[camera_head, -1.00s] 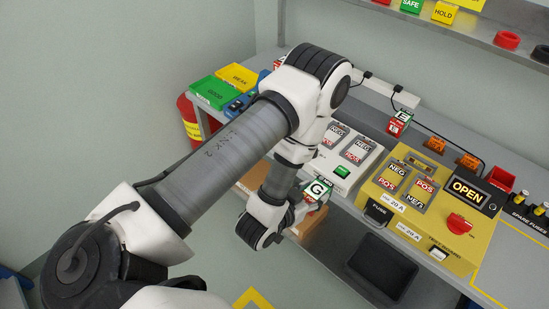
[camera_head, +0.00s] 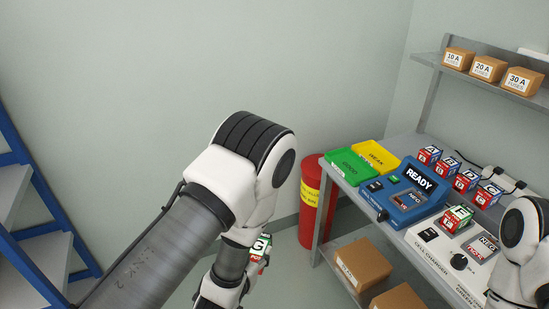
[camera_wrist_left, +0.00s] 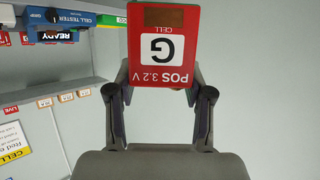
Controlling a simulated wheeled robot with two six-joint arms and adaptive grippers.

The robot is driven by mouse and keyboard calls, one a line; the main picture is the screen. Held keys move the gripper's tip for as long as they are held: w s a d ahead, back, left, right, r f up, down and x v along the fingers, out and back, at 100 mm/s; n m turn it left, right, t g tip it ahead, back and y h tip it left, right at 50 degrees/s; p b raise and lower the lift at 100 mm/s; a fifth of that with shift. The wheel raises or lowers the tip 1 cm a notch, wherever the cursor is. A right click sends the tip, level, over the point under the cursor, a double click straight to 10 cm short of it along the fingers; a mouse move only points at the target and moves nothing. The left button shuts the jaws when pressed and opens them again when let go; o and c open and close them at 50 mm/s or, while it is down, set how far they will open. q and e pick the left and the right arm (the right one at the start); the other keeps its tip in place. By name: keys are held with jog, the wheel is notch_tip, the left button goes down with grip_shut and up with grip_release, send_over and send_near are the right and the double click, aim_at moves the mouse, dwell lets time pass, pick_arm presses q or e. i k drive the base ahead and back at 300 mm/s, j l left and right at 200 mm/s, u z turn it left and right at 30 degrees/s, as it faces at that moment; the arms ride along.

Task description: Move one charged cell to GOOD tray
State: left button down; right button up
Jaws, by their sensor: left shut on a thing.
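My left gripper (camera_wrist_left: 160,98) is shut on cell G (camera_wrist_left: 163,45), a red block marked "POS 3.2 V". Cell G also shows in the head view (camera_head: 261,246), held in the air over the floor, left of the bench and apart from it. The arm partly hides the gripper there. The green GOOD tray (camera_head: 338,156) lies at the bench's left end, right of and beyond the held cell; no cell shows in it. The yellow WEAK tray (camera_head: 382,147) lies behind it. My right gripper is not in view.
A blue cell tester (camera_head: 398,203) reading "READY" stands right of the trays. Several cells (camera_head: 466,180) stand behind it, and another cell (camera_head: 456,219) is on the white charger (camera_head: 428,244). A red bin (camera_head: 318,200) stands by the bench's left end. Blue racking is at far left.

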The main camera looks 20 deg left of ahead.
aim_at(342, 160)
jog(key=i+j+u, duration=0.15)
jog(key=i+u, duration=0.2)
jog(key=i, duration=0.15)
jog(key=i+u, duration=0.35)
jog(key=i, duration=0.2)
jog(key=i+z, duration=0.15)
jog(key=z, duration=0.3)
jog(key=i+z, duration=0.1)
jog(key=z, duration=0.3)
jog(key=i+j+z, duration=0.1)
jog(key=z, duration=0.35)
jog(key=i+j+z, duration=0.1)
jog(key=z, duration=0.35)
jog(key=j+z, duration=0.4)
jog(key=i+l, duration=0.05)
jog(key=l, duration=0.05)
